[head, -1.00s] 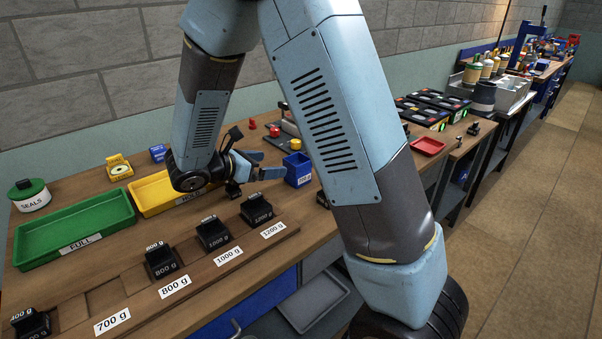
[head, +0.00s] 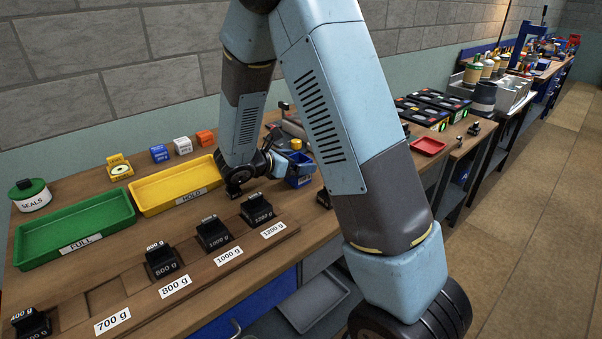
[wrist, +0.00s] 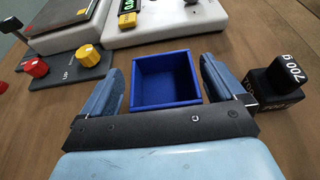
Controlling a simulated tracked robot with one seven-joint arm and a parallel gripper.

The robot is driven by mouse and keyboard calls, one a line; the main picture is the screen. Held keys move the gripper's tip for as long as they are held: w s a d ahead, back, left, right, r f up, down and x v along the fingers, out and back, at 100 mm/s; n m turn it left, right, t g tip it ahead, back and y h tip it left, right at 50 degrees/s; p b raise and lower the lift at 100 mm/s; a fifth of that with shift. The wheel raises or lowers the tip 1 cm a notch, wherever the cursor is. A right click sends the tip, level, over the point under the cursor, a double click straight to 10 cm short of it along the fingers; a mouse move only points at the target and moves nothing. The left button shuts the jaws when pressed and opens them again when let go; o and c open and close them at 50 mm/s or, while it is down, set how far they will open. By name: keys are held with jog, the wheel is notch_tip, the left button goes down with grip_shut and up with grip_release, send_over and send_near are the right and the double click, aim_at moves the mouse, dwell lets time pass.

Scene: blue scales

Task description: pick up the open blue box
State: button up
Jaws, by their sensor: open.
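The open blue box (head: 300,182) stands on the workbench just beyond the yellow tray, partly covered by my gripper in the head view. In the wrist view the blue box (wrist: 165,82) is empty, square and upright, with its open top facing the camera. My gripper (wrist: 162,70) is open, with one finger on the left side of the box and one on the right. Small gaps seem to show between the fingers and the walls, wider at the right; contact is hard to tell. In the head view my gripper (head: 284,162) is low over the bench.
A black 700 g weight (wrist: 278,82) stands close to the right finger. Scales (wrist: 165,22) and a panel with red and yellow knobs (wrist: 72,68) lie beyond the box. The yellow HOLD tray (head: 178,186) and green FULL tray (head: 75,228) are to the left.

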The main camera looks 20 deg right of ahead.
jog(key=shift+x, duration=1.05)
jog(key=shift+c, duration=0.3)
jog(key=c, duration=1)
jog(key=shift+r, duration=0.1)
